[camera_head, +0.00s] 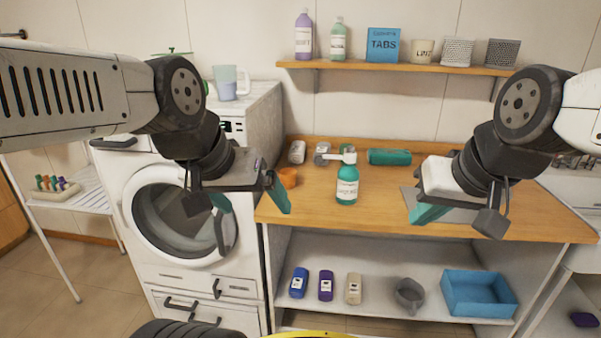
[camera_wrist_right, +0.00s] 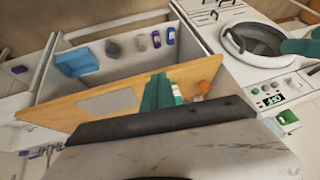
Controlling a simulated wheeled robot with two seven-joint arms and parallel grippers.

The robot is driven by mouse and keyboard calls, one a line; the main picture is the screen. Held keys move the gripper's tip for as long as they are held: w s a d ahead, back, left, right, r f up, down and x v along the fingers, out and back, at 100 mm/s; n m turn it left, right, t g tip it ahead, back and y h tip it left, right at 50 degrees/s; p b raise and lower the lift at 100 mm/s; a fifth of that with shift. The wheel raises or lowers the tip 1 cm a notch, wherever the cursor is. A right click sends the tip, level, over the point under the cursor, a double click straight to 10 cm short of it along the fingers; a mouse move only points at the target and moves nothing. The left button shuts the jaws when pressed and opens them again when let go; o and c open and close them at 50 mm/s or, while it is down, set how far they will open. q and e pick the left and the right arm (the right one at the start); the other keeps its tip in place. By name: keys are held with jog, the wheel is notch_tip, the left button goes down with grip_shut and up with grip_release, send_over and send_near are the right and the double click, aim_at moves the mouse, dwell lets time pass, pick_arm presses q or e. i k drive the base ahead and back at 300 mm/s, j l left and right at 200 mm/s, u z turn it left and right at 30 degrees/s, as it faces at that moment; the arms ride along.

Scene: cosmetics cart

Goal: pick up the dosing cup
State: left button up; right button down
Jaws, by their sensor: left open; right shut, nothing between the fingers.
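A small orange cup (camera_head: 288,177), which looks like the dosing cup, stands on the wooden counter (camera_head: 420,176) near its left end. It also shows in the right wrist view (camera_wrist_right: 209,88), beyond the fingers. My left gripper (camera_head: 252,198) is open and empty, in front of the cup, with one teal finger close below it in the picture. Whether they touch cannot be told. My right gripper (camera_head: 425,213) is shut and empty over the right part of the counter; its teal fingers (camera_wrist_right: 157,92) also show in the right wrist view.
A green pump bottle (camera_head: 347,184) stands right of the cup. Behind are a teal roll (camera_head: 389,156) and small containers. The lower shelf holds several bottles, a grey cup (camera_head: 409,293) and a blue tray (camera_head: 480,293). A washing machine (camera_head: 185,220) stands left.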

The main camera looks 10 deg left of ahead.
aim_at(288, 179)
jog(key=i+j+u, duration=0.5)
jog(key=i, duration=0.45)
jog(key=j, duration=0.1)
